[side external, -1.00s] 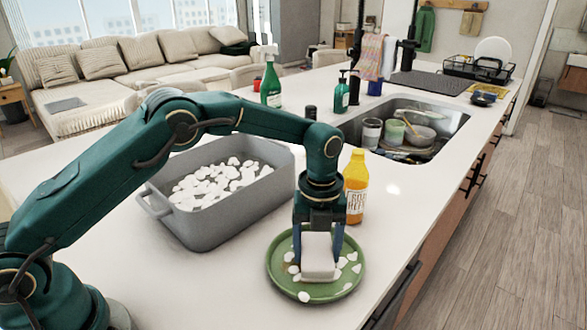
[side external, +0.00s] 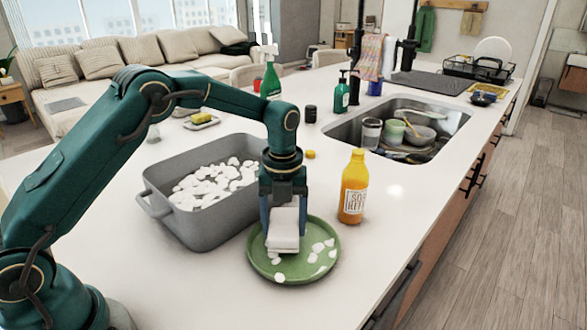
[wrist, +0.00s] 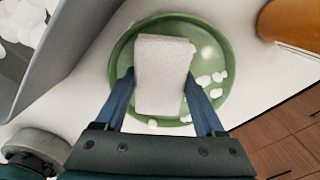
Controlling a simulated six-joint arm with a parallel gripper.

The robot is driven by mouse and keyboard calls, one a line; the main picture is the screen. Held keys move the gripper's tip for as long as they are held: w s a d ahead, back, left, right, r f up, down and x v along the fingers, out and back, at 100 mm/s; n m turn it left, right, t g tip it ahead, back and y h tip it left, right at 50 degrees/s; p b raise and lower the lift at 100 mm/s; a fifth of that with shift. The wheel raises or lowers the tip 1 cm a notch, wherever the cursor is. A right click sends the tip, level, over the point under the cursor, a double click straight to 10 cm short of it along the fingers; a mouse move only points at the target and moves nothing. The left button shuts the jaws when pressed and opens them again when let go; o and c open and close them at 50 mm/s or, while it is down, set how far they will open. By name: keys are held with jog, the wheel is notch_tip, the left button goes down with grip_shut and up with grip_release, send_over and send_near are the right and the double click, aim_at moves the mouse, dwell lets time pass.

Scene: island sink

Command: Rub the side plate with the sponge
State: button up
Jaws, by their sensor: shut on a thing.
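The side plate (side external: 322,268) is green and lies on the counter, with white foam blobs on its right and front parts. My gripper (side external: 284,228) is shut on a white block-shaped sponge (side external: 284,240), held upright over the plate's left part. In the wrist view the sponge (wrist: 162,75) sits between my two blue fingers (wrist: 160,92), over the plate (wrist: 215,60). The sponge's lower end is at or just above the plate's surface; I cannot tell whether it touches.
A grey basin (side external: 205,228) with white foam stands close left of the plate. A yellow-orange bottle (side external: 354,190) stands behind right. The sink (side external: 440,125) holds several dishes. A yellow sponge (side external: 201,117) lies on a small dish behind the basin. The counter right of the plate is clear.

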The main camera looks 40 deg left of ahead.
notch_tip(320, 180, up, 8)
jog(key=shift+r, duration=0.1)
dwell(0.4)
jog(key=shift+w, duration=0.1)
dwell(0.4)
